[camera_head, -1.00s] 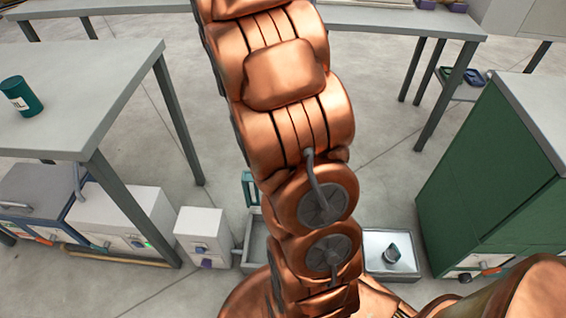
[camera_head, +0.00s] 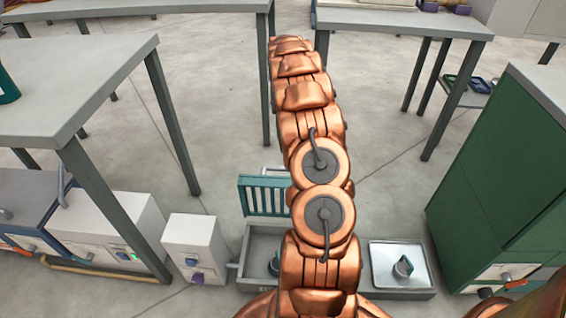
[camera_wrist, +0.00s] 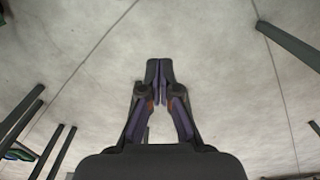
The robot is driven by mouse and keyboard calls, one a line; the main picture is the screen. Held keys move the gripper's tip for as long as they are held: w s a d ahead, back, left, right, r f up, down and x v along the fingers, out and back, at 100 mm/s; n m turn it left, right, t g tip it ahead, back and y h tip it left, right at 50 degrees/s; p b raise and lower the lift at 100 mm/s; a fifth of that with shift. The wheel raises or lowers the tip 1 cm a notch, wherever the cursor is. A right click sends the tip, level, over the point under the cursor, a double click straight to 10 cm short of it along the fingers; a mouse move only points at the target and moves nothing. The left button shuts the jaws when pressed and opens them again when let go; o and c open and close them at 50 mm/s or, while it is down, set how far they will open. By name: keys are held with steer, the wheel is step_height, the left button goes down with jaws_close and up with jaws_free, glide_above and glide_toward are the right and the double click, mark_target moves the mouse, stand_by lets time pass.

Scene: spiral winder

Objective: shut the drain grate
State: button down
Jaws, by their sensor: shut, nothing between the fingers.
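The drain grate (camera_head: 265,197) is a green slatted panel. It stands raised, roughly upright, at the back edge of a grey open drain basin (camera_head: 247,256) on the floor. My copper arm crosses the middle of the head view and hides the right part of the basin and the grate's right edge. My gripper (camera_wrist: 159,70) shows in the wrist view with its fingers together and empty, over bare concrete floor. The grate is not in the wrist view. In the head view the gripper itself cannot be made out beyond the arm.
A white box (camera_head: 195,246) stands left of the basin, and a tray (camera_head: 398,272) with a small dark object lies to the right. A green cabinet (camera_head: 500,180) stands at right, a grey table (camera_head: 75,80) at left. Floor behind the grate is open.

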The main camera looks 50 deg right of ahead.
step_height(320, 180, down, 11)
steer(key=s+a+b, duration=0.2)
steer(key=shift+s+a+f, duration=0.2)
steer(key=shift+s+a, duration=0.05)
steer(key=shift+a, duration=0.1)
stand_by(0.5)
steer(key=shift+a, duration=0.1)
stand_by(0.4)
